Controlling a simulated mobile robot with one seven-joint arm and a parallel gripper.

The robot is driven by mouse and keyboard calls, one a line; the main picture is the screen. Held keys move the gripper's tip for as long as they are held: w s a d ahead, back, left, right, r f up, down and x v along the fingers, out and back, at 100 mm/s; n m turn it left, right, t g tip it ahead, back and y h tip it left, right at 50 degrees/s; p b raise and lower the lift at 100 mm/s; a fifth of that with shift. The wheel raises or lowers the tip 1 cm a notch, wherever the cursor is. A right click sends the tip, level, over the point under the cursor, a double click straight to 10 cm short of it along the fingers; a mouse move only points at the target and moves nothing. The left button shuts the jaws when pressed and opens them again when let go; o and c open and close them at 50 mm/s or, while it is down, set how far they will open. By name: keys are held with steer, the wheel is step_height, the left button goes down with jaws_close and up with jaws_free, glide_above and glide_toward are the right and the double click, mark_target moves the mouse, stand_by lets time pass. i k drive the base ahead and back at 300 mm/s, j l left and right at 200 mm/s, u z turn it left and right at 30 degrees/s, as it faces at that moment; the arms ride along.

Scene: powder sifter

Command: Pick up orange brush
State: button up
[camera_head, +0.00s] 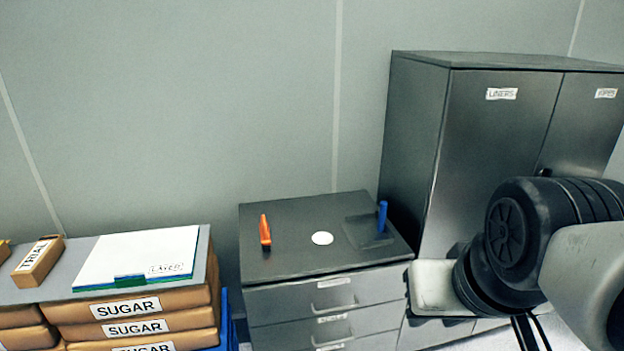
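The orange brush (265,231) is on the left part of the dark top of a low drawer cabinet (290,262), near the wall. Nothing touches it from above, and my gripper is away from it. My arm fills the lower right of the view, to the right of the cabinet. The fingers of my gripper do not show clearly, so I cannot see whether they are open or shut.
A white disc (322,238) and a blue-handled tool (382,217) on a dark pad share the cabinet top. A tall grey cabinet (480,130) stands right.

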mark_target(265, 240)
steer(key=i+l+u, duration=0.15)
steer(key=i, duration=0.25)
steer(key=i+u, duration=0.15)
steer(key=i, duration=0.25)
steer(key=i+l+u, duration=0.15)
steer(key=i, duration=0.25)
steer(key=l, duration=0.1)
